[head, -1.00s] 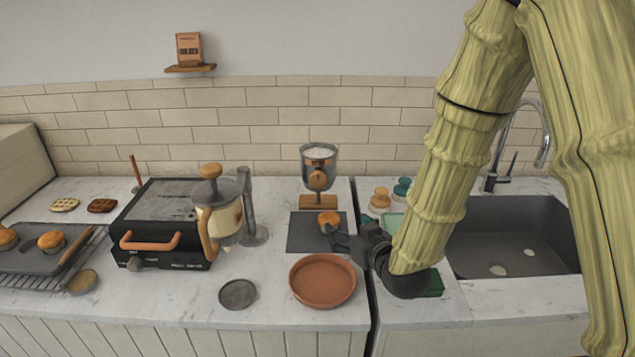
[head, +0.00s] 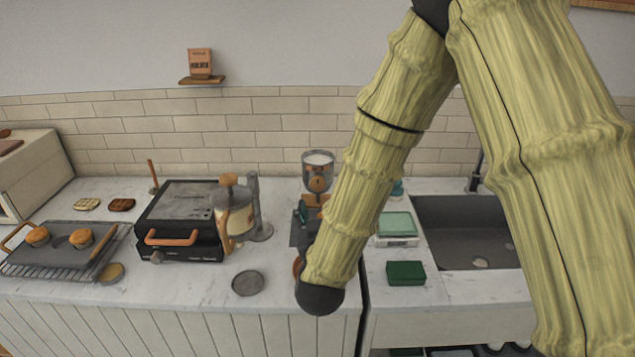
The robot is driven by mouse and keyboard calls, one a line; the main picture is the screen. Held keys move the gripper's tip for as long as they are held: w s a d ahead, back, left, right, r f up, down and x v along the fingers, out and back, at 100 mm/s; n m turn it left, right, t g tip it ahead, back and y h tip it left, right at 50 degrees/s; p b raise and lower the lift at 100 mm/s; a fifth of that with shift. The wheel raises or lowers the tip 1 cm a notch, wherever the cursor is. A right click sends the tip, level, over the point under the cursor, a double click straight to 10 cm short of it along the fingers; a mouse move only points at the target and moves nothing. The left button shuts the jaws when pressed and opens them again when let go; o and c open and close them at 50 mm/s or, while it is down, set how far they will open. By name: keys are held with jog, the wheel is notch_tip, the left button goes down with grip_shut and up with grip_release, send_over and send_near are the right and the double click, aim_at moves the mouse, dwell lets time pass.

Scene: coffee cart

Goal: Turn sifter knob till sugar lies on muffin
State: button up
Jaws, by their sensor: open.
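The sifter (head: 319,159) stands at the back of the counter in the head view, with white sugar in its clear hopper. Its round orange knob (head: 319,184) faces me. My gripper (head: 302,210) is open, low in front of the sifter, left of its wooden base. I see no contact with the knob, but the fingers are small and partly hidden by my arm. The dark mat (head: 296,234) shows only at its left edge. I cannot make out the muffin on the mat; my arm covers most of that spot.
A press jug (head: 236,216) and a black grill (head: 180,228) stand to the left. A dark disc (head: 248,283) lies in front. A scale (head: 397,228), a green block (head: 405,273) and a sink (head: 462,236) are to the right.

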aim_at(318, 185)
jog(key=w+p, duration=0.1)
jog(key=w, duration=0.2)
jog(key=w+p, duration=0.1)
jog(key=w, duration=0.3)
jog(key=w+p, duration=0.1)
jog(key=w, duration=0.2)
jog(key=shift+w+a+p, duration=0.3)
jog(key=shift+w+p, duration=0.1)
jog(key=shift+f, duration=0.1)
jog(key=c, duration=1)
